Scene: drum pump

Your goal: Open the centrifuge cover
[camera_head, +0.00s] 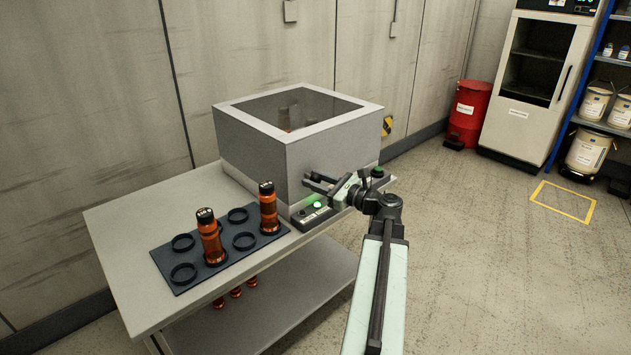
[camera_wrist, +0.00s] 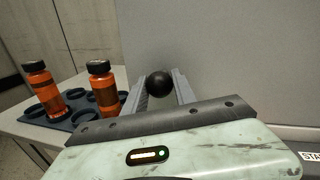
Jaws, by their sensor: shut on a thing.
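The centrifuge (camera_head: 328,160) is a grey box on the table. Its cover (camera_head: 302,130) has a pale frame around a dark window and lies flat on top, closed. Red-brown shapes show dimly through the window. My gripper (camera_head: 312,182) is at the front face of the centrifuge. In the wrist view my gripper (camera_wrist: 160,92) is shut on a black round knob (camera_wrist: 159,84) that stands in front of the grey face.
A dark rack (camera_head: 184,284) on the table (camera_head: 122,238) holds two orange bottles (camera_head: 211,240) (camera_head: 269,211). A panel with a lit green button (camera_head: 317,205) sits below my gripper. A red drum (camera_head: 468,110) and a white cabinet (camera_head: 535,80) stand behind.

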